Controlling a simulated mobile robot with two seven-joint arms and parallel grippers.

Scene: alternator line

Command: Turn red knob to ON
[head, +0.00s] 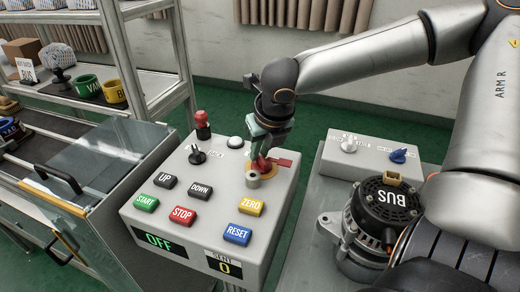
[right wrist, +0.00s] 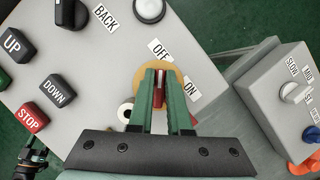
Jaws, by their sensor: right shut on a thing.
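The red knob (head: 280,163) sits on a yellow disc (head: 262,167) at the right side of the grey control panel (head: 130,212). My right gripper (head: 263,152) reaches down onto it, shut on the knob. In the right wrist view the green fingers (right wrist: 159,90) close on both sides of the red knob (right wrist: 158,97) over the yellow disc. The OFF label (right wrist: 160,50) is beyond the fingertips and the ON label (right wrist: 191,87) is right of them. The fingers hide part of the knob. The panel display (head: 160,243) reads OFF in green.
Around the knob are a ZERO button (head: 251,206), a grey post (head: 253,180), a black BACK switch (head: 196,154) and a red-topped lever (head: 203,124). A box with a blue knob (head: 398,156) and an alternator (head: 382,216) stand right. A glass-sided guard (head: 110,170) stands left.

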